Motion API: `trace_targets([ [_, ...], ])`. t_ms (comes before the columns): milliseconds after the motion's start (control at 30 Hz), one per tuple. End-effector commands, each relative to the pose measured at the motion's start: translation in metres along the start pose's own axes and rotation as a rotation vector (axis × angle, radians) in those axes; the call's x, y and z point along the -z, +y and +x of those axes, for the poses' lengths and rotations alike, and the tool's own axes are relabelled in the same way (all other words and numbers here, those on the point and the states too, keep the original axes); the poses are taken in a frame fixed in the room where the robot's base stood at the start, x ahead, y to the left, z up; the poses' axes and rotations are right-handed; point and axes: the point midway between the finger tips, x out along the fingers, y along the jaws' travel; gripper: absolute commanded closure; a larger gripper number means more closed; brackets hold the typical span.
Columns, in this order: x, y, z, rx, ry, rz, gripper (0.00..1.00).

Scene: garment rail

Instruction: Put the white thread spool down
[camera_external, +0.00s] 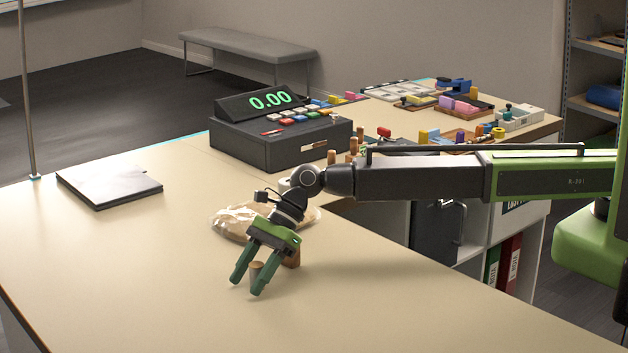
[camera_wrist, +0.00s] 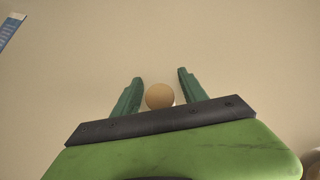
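The white thread spool shows as a round tan end (camera_wrist: 160,96) with a thin white sliver beside it in the wrist view. In the external view a small tan-topped upright piece (camera_external: 257,268), which looks like the same spool, stands between the fingers on the counter. My gripper (camera_external: 247,284) points down at the counter, its green fingers on either side of the spool. In the wrist view my gripper (camera_wrist: 160,78) is open, with gaps between the spool and both fingers. Most of the spool's side is hidden.
A crumpled clear-and-tan bag (camera_external: 235,220) lies behind my gripper, with a brown block (camera_external: 293,257) close by. A black cash register (camera_external: 270,145) stands farther back. The front counter is clear.

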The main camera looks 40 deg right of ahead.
Motion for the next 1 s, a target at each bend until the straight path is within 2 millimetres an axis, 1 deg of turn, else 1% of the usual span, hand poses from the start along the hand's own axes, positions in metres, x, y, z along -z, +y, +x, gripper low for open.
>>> trace_targets([
  [267, -0.004, 0.0, -0.004, 0.0, 0.0, 0.0, 0.5],
  [367, -0.005, 0.001, -0.017, 0.0, 0.0, 0.0, 0.5],
  [467, -0.006, 0.001, -0.037, 0.001, 0.0, 0.001, 0.5],
  [700, -0.008, 0.002, -0.1, 0.001, 0.0, 0.002, 0.5],
  [800, -0.006, 0.001, -0.117, 0.0, 0.0, 0.001, 0.5],
  [900, -0.004, 0.001, -0.124, 0.0, 0.0, 0.0, 0.5],
  [1000, -0.002, 0.0, -0.123, 0.0, 0.0, 0.0, 0.5],
])
